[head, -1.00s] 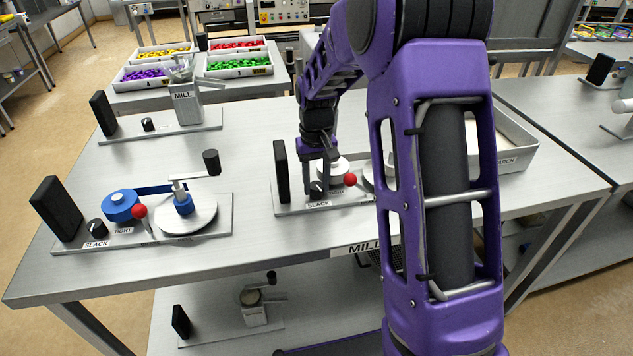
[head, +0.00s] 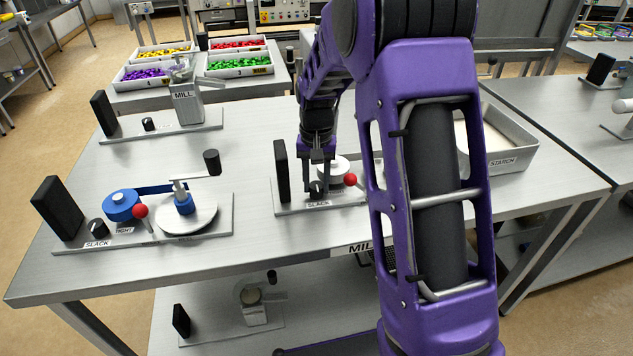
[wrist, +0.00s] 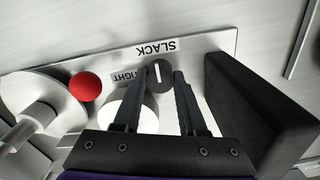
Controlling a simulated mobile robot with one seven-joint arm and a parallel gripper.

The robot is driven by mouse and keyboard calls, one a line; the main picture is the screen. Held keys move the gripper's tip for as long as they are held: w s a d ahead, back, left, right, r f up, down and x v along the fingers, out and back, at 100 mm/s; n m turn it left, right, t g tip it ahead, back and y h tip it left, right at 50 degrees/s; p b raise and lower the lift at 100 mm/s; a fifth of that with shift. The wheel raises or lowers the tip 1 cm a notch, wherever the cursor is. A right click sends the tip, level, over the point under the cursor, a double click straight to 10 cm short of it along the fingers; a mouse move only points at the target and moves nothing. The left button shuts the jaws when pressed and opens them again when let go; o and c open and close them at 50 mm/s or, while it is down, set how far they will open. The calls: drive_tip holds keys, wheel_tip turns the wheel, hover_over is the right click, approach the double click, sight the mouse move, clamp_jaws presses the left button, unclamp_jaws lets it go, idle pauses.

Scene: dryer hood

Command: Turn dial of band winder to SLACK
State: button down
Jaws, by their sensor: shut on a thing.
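The band winder in my grip stands at the middle of the table, on a grey base plate (head: 290,209) with a white drum (head: 333,168) and a red ball knob (head: 350,180). Its small black dial (wrist: 158,78) sits between my fingertips. The dial's white line runs up toward the SLACK label (wrist: 155,48) in the wrist view. The TIGHT label (wrist: 125,76) is beside the dial, partly covered by a finger. My gripper (head: 316,188) points down, shut on the dial; its fingers (wrist: 163,77) also show in the wrist view.
A black upright block (wrist: 260,115) stands close beside my fingers. A similar winder with a blue drum (head: 121,205) and its own dial (head: 97,228) is at the left. A mill (head: 186,103) is behind. A starch tray (head: 513,160) is at the right.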

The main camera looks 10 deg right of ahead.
sight(317, 185)
drive_tip(key=shift+c, duration=2.3)
unclamp_jaws()
wheel_tip(317, 185, up, 18)
drive_tip(key=p, duration=0.1)
drive_tip(key=shift+f+p, duration=0.25)
drive_tip(key=shift+p, duration=0.05)
